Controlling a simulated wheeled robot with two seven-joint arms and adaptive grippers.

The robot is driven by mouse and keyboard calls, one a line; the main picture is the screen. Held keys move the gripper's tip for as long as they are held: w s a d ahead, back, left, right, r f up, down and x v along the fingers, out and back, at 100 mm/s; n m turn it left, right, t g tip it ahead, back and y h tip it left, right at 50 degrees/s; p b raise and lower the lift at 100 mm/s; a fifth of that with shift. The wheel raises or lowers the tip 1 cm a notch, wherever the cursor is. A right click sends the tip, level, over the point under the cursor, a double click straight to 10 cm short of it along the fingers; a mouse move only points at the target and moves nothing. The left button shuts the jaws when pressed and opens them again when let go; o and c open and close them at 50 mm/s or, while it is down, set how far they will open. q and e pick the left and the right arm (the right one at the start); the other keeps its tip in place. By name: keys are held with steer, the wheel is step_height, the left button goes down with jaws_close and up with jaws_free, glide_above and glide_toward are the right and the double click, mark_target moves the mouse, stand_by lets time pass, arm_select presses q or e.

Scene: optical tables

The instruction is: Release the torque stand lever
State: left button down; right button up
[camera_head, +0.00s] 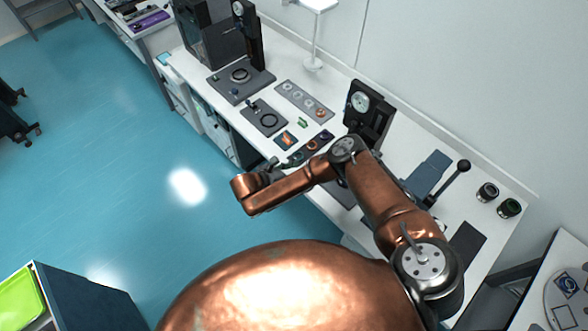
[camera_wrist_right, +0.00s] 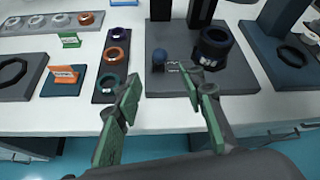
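A blue-grey device (camera_head: 428,172) on the right part of the bench has a black ball-ended lever (camera_head: 462,167) rising at a tilt; I take it for the torque stand. My copper right arm hides its lower part. In the wrist view, a blue-grey base (camera_wrist_right: 268,45) at the right edge may be the same device; its lever is not visible there. My right gripper (camera_wrist_right: 160,105) is open and empty, its green-padded fingers apart in front of the bench edge. In the head view, the right gripper (camera_head: 280,166) is small beside the bench front. My left gripper is not in view.
A black gauge stand (camera_head: 366,112) stands behind my arm. In the wrist view, its dark plate carries a black ring (camera_wrist_right: 213,47) and a blue knob (camera_wrist_right: 158,60). A ring tray (camera_wrist_right: 114,62) and an orange card (camera_wrist_right: 64,75) lie left. Two dark cylinders (camera_head: 487,192) stand far right.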

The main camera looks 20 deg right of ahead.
steer(key=shift+v, duration=1.35)
